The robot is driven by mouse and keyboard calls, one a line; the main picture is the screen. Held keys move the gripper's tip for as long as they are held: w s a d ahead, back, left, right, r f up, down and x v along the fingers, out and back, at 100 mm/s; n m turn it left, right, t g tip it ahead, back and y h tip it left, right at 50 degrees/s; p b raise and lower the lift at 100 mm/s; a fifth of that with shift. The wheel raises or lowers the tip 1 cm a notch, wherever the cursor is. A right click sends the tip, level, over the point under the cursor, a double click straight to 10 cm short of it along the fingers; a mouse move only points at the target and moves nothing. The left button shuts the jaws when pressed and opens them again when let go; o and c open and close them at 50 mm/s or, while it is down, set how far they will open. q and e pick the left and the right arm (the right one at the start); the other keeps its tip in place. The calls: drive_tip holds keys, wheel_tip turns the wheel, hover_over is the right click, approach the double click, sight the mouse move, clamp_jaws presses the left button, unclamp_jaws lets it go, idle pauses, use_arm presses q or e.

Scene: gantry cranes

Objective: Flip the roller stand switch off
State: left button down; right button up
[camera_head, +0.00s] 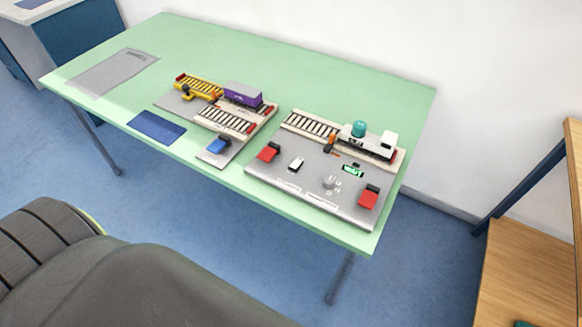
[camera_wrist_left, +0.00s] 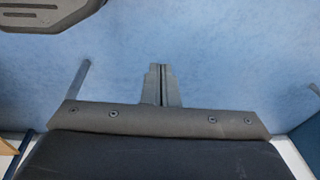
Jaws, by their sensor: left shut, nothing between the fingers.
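In the head view, a left board (camera_head: 177,103) on the green table carries yellow rollers or slats (camera_head: 203,86), a purple container (camera_head: 243,95), and a blue switch-like block (camera_head: 217,146) at its front. A right board (camera_head: 300,188) carries a small white switch (camera_head: 296,164), two red blocks (camera_head: 268,152) and a small green-lit display (camera_head: 353,171). I cannot tell for sure which is the roller stand switch, nor its position. My left gripper (camera_wrist_left: 160,70) shows only in the left wrist view, shut and empty above blue floor, away from the boards. My right gripper is not in view.
The green table (camera_head: 300,75) has clear room behind the boards. A grey sheet (camera_head: 115,72) and a dark blue pad (camera_head: 157,127) lie at its left. A white wall stands behind. A wooden shelf unit (camera_head: 520,262) stands at the right.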

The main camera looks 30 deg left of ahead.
use_arm(q)
drive_tip(key=w+r+t, duration=0.1)
drive_tip(key=w+r, duration=0.4)
drive_tip(key=r, duration=0.5)
drive_tip(key=w+r+t, duration=0.1)
drive_tip(key=w+r, duration=0.4)
drive_tip(key=r, duration=0.5)
drive_tip(key=w+r+t, duration=0.2)
drive_tip(key=w+r, duration=0.2)
drive_tip(key=r, duration=0.6)
drive_tip(key=w+d+r+t, duration=0.1)
drive_tip(key=w+r+t, duration=0.3)
drive_tip(key=w, duration=0.6)
drive_tip(key=w+d+r+m+t+h, duration=0.1)
drive_tip(key=w+r+t, duration=0.3)
drive_tip(key=w, duration=0.6)
drive_tip(key=shift+w+d+r+h+b, duration=0.15)
drive_tip(key=shift+w+h+b, duration=0.15)
drive_tip(key=shift+b, duration=0.1)
drive_tip(key=p, duration=0.1)
hover_over(291, 175)
wheel_tip(291, 175, down, 4)
drive_tip(key=shift+r, duration=0.25)
wheel_tip(291, 175, down, 3)
drive_tip(key=shift+f, duration=0.1)
drive_tip(key=shift+s+f, duration=0.1)
drive_tip(key=shift+f, duration=0.45)
